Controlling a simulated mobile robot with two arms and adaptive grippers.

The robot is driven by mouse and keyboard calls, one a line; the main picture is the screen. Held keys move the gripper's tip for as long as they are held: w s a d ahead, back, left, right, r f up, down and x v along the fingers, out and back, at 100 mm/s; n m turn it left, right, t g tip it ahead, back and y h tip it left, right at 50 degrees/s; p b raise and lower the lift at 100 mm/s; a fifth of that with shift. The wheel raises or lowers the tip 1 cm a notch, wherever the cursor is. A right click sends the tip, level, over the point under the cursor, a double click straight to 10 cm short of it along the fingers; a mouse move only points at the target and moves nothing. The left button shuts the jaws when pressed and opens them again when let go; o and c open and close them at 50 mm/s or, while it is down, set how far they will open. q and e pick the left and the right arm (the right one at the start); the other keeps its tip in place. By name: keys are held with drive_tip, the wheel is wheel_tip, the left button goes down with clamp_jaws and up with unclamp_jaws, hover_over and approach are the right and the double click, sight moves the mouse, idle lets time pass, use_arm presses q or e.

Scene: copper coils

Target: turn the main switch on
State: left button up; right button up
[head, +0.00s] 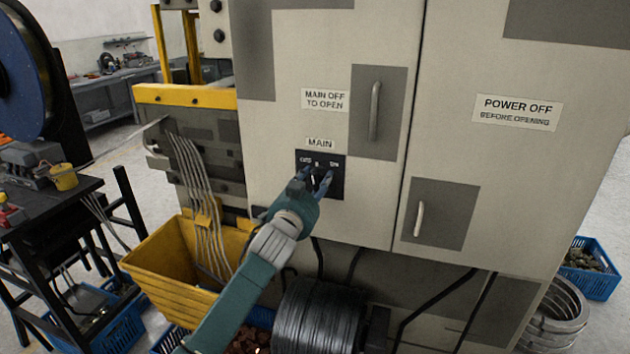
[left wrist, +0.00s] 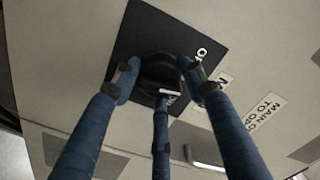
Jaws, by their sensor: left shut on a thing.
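The main switch is a black knob (left wrist: 160,72) on a dark square plate (head: 337,188) on the grey cabinet door, under a label reading MAIN (head: 319,143). White lettering on the plate's upper part is small; ON seems to stand at its right. My left gripper (head: 314,180) is at the plate, its blue fingers closed around the knob. The left wrist view shows the fingers on several sides of the knob and a short white mark on it. The fingers hide much of the knob, so its exact setting is hard to tell. My right gripper is not in view.
The cabinet has recessed door handles (head: 375,110) and (head: 419,218) right of the switch. A yellow bin (head: 165,285) stands below left, beside grey cables. A wire coil (head: 320,318) lies below. A dark workbench (head: 60,205) is at the left.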

use_arm(q)
drive_tip(key=m, duration=0.4)
drive_tip(key=r+m+p, duration=0.1)
drive_tip(key=m, duration=0.1)
drive_tip(key=shift+d+r+m, duration=0.1)
drive_tip(key=shift+d+m, duration=0.15)
drive_tip(key=shift+m, duration=0.05)
drive_tip(key=m, duration=0.2)
drive_tip(key=m+p, duration=0.1)
drive_tip(key=m, duration=0.1)
drive_tip(key=shift+s+d+f+m, duration=0.1)
drive_tip(key=shift+f+m, duration=0.1)
drive_tip(key=shift+m, duration=0.2)
drive_tip(key=o, duration=1)
drive_tip(key=shift+f, duration=0.1)
drive_tip(key=shift+o, duration=0.7)
drive_tip(key=shift+d, duration=0.15)
drive_tip(key=shift+f, duration=0.35)
drive_tip(key=shift+a, duration=0.2)
